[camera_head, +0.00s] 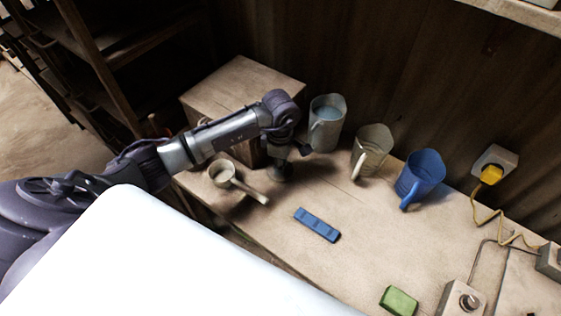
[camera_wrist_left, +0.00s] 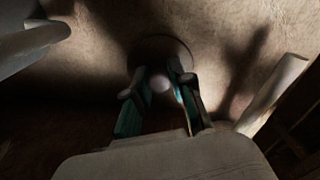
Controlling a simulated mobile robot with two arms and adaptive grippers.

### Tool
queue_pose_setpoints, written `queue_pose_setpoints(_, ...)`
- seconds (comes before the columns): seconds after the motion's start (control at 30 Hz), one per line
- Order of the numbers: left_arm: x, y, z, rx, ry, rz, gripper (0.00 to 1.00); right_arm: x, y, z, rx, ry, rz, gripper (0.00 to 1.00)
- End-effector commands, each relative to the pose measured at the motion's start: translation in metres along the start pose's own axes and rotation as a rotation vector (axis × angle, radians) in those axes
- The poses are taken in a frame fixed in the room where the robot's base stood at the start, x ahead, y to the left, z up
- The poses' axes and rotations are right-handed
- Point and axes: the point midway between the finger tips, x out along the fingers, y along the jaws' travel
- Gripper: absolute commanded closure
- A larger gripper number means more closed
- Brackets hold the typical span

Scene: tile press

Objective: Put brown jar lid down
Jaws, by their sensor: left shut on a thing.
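The brown jar lid shows in the left wrist view as a dark round disc (camera_wrist_left: 162,46) with a pale round knob between the fingers. My left gripper (camera_wrist_left: 158,84) is shut on that knob. In the head view my left gripper (camera_head: 284,165) points down at the worktop, in front of the wooden box and left of the grey jug. The lid is low at the worktop there, mostly hidden by the gripper and in shadow. I cannot tell whether it touches the surface. My right gripper is not in view.
A small pale pan (camera_head: 222,171) lies close left of the gripper. A grey jug (camera_head: 327,122), beige jug (camera_head: 371,148) and blue jug (camera_head: 421,175) stand along the back. A blue bar (camera_head: 317,224) and green block (camera_head: 398,300) lie in front. The worktop between is clear.

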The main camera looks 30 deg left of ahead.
Motion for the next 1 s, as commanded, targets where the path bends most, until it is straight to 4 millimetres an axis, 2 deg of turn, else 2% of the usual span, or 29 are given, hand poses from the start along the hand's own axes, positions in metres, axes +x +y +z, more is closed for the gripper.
queue_pose_setpoints(0.17, 0.004, 0.000, 0.000, 0.000, 0.000, 0.000, 1.00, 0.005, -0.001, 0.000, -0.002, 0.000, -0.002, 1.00)
queue_pose_setpoints(0.2, 0.004, 0.000, 0.000, -0.001, 0.000, 0.000, 0.76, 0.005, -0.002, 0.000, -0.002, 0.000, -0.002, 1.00)
queue_pose_setpoints(0.33, 0.003, 0.000, 0.000, -0.001, 0.000, -0.001, 0.54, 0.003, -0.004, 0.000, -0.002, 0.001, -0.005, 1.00)
queue_pose_setpoints(0.37, 0.003, 0.000, 0.000, -0.001, 0.000, -0.001, 0.52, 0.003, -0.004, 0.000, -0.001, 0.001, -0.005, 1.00)
queue_pose_setpoints(0.73, -0.004, 0.000, 0.000, -0.001, 0.000, -0.001, 0.52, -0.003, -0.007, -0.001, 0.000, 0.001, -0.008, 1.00)
queue_pose_setpoints(0.77, -0.004, 0.001, 0.000, 0.000, 0.000, 0.002, 0.52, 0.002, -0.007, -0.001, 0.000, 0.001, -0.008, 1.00)
queue_pose_setpoints(0.87, -0.019, 0.002, 0.000, 0.001, -0.001, 0.005, 0.52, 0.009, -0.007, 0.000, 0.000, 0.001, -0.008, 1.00)
queue_pose_setpoints(1.0, -0.049, 0.002, 0.000, 0.001, 0.000, 0.007, 0.52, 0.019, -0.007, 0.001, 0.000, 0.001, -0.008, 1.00)
